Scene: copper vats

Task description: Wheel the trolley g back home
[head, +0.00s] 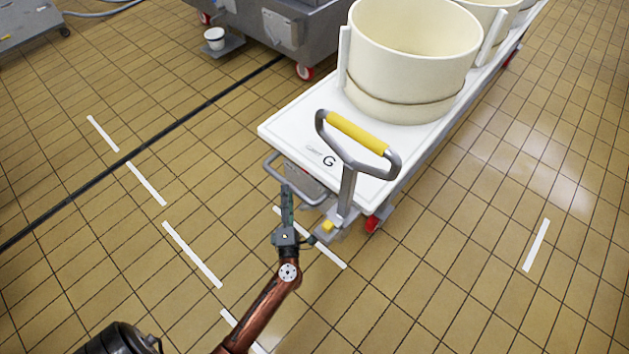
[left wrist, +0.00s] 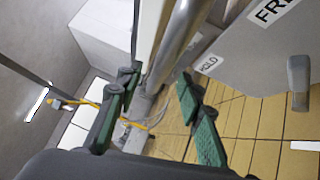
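Trolley G (head: 292,126) stands in the upper right of the head view, with a white deck marked G. A grey tow handle with a yellow grip (head: 357,133) rises at its near end. A low grey bar (head: 271,166) sticks out from that end beside it. My left gripper (head: 287,190) is close to this bar. In the left wrist view the green fingers (left wrist: 158,78) are apart, with a grey tube (left wrist: 177,45) running just beyond and between them. Contact cannot be told. A panel there reads HOLD and FREE, with a grey lever (left wrist: 299,82). My right gripper is not in view.
Large cream tubs (head: 412,50) stand on the trolley. White dashes and a dark line mark the tiled floor. Floor is clear on the left and right.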

